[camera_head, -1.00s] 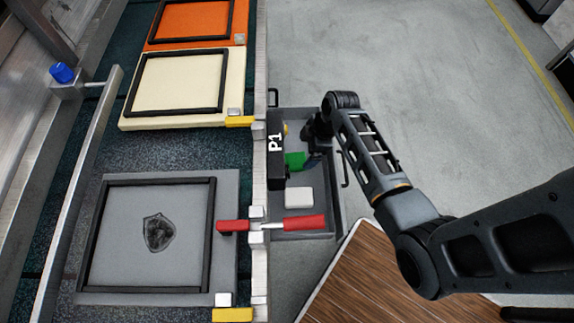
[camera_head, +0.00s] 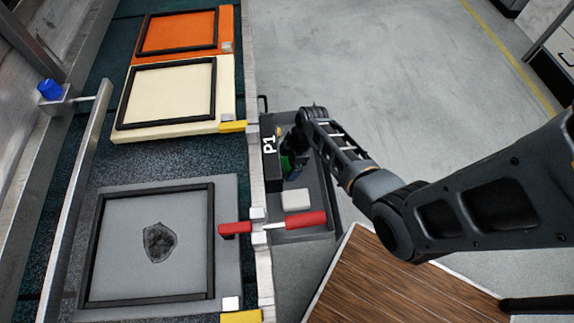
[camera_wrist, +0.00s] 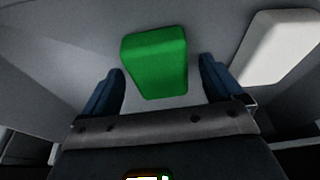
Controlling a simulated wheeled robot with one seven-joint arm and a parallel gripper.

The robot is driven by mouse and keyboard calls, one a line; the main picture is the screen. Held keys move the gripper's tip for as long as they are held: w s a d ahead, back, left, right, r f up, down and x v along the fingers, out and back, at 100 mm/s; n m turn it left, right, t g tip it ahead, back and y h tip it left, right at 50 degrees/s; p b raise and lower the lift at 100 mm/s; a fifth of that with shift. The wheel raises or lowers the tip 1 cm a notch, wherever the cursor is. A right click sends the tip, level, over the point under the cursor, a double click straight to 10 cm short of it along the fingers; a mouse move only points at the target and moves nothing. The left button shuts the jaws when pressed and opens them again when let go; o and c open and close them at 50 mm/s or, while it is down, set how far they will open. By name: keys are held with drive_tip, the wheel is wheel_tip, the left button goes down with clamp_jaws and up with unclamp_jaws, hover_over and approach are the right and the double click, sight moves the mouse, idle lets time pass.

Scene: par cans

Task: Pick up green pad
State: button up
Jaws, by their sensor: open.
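The green pad (camera_wrist: 155,62) is a bright green block in the grey tray (camera_head: 322,190). In the wrist view it sits ahead of my gripper (camera_wrist: 162,88), roughly centred between the two blue fingertips, and it is not clamped. The fingers are open with a gap on each side of the pad. In the head view only a small part of the green pad (camera_head: 286,164) shows, as my gripper and the black P1 panel cover most of it. I cannot tell the exact height of the fingers above the tray floor.
A white block (camera_head: 296,199) lies in the tray near the pad; it also shows in the wrist view (camera_wrist: 278,45). The black P1 panel (camera_head: 271,165) stands along the tray's left side. A wooden top (camera_head: 390,285) is close by.

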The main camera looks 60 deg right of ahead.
drive_tip(key=c, duration=1.1)
drive_tip(key=shift+s+d+r, duration=0.3)
drive_tip(key=shift+s+r, duration=0.05)
drive_tip(key=shift+r, duration=0.05)
wheel_tip(320, 180, up, 10)
drive_tip(key=p, duration=0.1)
drive_tip(key=s+d, duration=0.4)
drive_tip(key=s, duration=0.1)
drive_tip(key=s+d+b, duration=0.1)
drive_tip(key=s+d, duration=0.3)
drive_tip(key=s, duration=0.1)
drive_tip(key=s+d+b, duration=0.1)
drive_tip(key=s+d, duration=0.2)
drive_tip(key=s, duration=0.2)
drive_tip(key=shift+d+r, duration=0.35)
drive_tip(key=shift+d, duration=0.05)
drive_tip(key=o, duration=0.5)
drive_tip(key=shift+c, duration=0.2)
drive_tip(key=c, duration=0.4)
